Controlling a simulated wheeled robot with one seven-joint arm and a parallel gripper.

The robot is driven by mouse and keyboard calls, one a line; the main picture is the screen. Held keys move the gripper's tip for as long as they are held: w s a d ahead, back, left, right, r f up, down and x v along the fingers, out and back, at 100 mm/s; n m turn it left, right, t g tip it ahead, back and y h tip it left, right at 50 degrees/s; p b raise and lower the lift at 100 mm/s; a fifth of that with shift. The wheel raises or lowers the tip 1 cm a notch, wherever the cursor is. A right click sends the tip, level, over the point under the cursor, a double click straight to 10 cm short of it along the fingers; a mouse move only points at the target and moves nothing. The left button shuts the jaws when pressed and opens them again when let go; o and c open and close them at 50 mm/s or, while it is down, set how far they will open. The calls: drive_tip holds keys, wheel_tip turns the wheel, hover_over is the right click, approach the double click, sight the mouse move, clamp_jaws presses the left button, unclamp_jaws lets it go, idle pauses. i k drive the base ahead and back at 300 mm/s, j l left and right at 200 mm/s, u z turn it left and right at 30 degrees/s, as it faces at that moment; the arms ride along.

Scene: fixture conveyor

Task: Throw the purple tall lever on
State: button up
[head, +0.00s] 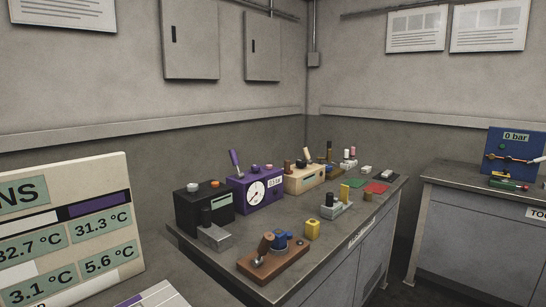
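A tall purple lever (235,163) stands on the left part of a purple box (263,203) on the workbench. The lever leans a little to the left at its top. The box has a round white dial (256,192) on its front and a small label (274,182) too small to read surely. Low knobs sit on its top beside the lever. My gripper is not in view, and nothing touches the lever.
A black box (196,214) stands close left of the purple box, and a tan box (304,181) close right. A brown block with a lever (272,262), a yellow block (312,229) and a grey fixture (336,209) stand nearer. A display board (75,230) fills the left foreground.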

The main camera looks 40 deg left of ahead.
sight(233, 154)
drive_tip(key=i+l+u, duration=0.1)
drive_tip(key=i+u, duration=0.25)
drive_tip(key=i, duration=0.15)
drive_tip(key=i+l+u, duration=0.2)
drive_tip(key=i+u, duration=0.15)
drive_tip(key=i, duration=0.15)
